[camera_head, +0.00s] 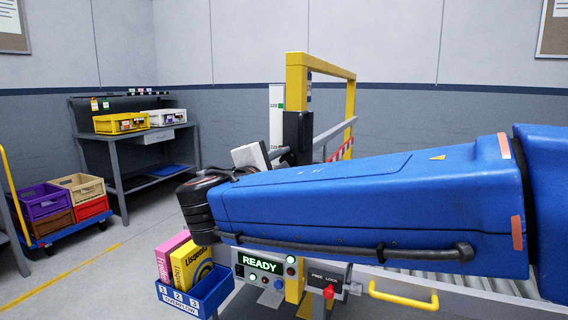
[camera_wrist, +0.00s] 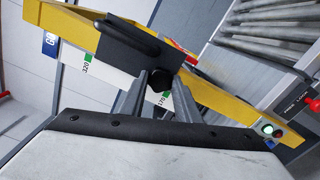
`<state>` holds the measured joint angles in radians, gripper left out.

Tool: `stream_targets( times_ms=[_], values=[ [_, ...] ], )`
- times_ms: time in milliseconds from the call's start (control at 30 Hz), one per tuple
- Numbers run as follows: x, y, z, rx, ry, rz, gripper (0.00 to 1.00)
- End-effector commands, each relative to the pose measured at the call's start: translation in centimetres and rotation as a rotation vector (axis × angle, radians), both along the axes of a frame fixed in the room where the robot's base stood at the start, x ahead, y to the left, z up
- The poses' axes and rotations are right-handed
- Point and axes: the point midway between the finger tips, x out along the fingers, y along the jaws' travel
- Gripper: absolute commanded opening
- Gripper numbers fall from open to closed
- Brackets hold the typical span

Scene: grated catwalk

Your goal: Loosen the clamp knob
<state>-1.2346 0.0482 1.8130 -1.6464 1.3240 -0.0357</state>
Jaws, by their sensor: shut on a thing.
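A yellow post (camera_head: 296,85) carries a black clamp block (camera_head: 297,132), which also shows large in the wrist view (camera_wrist: 122,44). In the wrist view a dark clamp knob (camera_wrist: 161,77) sticks out of the block. My gripper (camera_wrist: 160,88) has its two grey fingers on either side of this knob, shut on it. A white scale strip with green marks (camera_head: 276,110) runs along the post behind the block. In the head view my pale gripper body (camera_head: 250,156) reaches the block, and the knob is hidden there.
A panel reading READY (camera_head: 260,265) and a red-knobbed FREE/LOCK control (camera_head: 329,292) sit below my arm. A blue bin (camera_head: 195,293) holding boxes hangs at the lower left. A yellow handle (camera_head: 403,297) is at right. A workbench (camera_head: 145,170) and crate cart stand at far left.

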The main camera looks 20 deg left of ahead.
Motion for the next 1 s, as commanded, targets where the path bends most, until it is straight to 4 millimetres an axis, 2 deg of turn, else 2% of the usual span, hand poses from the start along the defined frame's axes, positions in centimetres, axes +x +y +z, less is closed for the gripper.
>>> stream_targets(
  times_ms=[400, 933, 967, 1000],
  values=[
    [0.01, 0.04, -0.1, -0.18, 0.014, 0.001, 0.07],
    [0.01, 0.04, -0.12, -0.204, 0.017, 0.001, 0.07],
    [0.01, 0.04, -0.13, -0.204, 0.017, 0.001, 0.32],
    [0.01, 0.04, -0.12, -0.204, 0.017, 0.001, 0.41]
  ],
)
